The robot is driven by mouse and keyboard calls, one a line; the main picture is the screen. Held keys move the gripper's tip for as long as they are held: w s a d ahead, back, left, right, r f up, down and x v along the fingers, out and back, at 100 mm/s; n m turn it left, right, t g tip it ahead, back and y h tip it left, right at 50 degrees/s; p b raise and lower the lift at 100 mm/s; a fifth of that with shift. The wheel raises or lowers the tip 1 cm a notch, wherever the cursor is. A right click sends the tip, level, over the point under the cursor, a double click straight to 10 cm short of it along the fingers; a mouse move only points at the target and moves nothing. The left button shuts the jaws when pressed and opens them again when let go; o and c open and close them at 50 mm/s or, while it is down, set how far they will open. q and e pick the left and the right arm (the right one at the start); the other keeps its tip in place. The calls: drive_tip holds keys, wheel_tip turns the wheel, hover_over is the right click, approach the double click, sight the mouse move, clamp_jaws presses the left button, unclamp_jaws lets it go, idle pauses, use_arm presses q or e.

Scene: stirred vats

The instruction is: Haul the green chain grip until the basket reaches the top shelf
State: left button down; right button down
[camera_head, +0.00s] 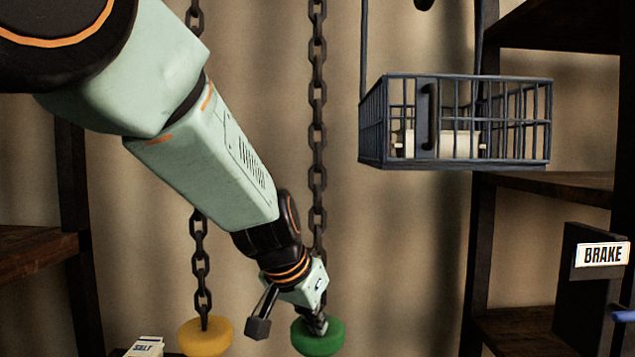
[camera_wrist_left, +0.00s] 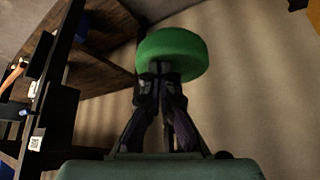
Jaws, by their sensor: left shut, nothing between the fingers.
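The green chain grip (camera_head: 318,341) is a thick round disc at the bottom of the right-hand dark chain (camera_head: 317,110). It also shows in the wrist view (camera_wrist_left: 172,52). My left gripper (camera_head: 316,323) reaches down to it from the upper left. Its fingers (camera_wrist_left: 161,80) are together at the disc, with nothing seen held; I cannot tell whether they touch it. The dark wire basket (camera_head: 455,165) hangs at the right with a pale cylinder-like thing (camera_head: 437,143) inside. It is above the middle shelf (camera_head: 570,186) and below the top shelf (camera_head: 560,28). My right gripper is out of view.
A yellow grip (camera_head: 205,338) hangs on a second chain (camera_head: 201,265) to the left. A dark post with a BRAKE sign (camera_head: 601,254) and a blue handle (camera_head: 623,316) stand at the right. A wooden shelf (camera_head: 35,250) is at the left. A white labelled item (camera_head: 146,347) is below.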

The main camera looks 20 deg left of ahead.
use_arm(q)
wheel_tip(320, 180, up, 8)
drive_tip(key=p, duration=0.6)
drive_tip(key=shift+r, duration=0.15)
drive_tip(key=shift+f, duration=0.2)
idle(0.8)
drive_tip(key=shift+s+f+b, duration=0.1)
drive_tip(key=shift+f+b, duration=4.8)
drive_tip(key=shift+f, duration=0.95)
wheel_tip(320, 180, up, 12)
drive_tip(key=p, duration=1)
drive_tip(key=shift+r, duration=0.1)
wheel_tip(320, 180, up, 5)
drive_tip(key=p, duration=0.5)
hover_over(314, 340)
drive_tip(key=shift+w, duration=0.3)
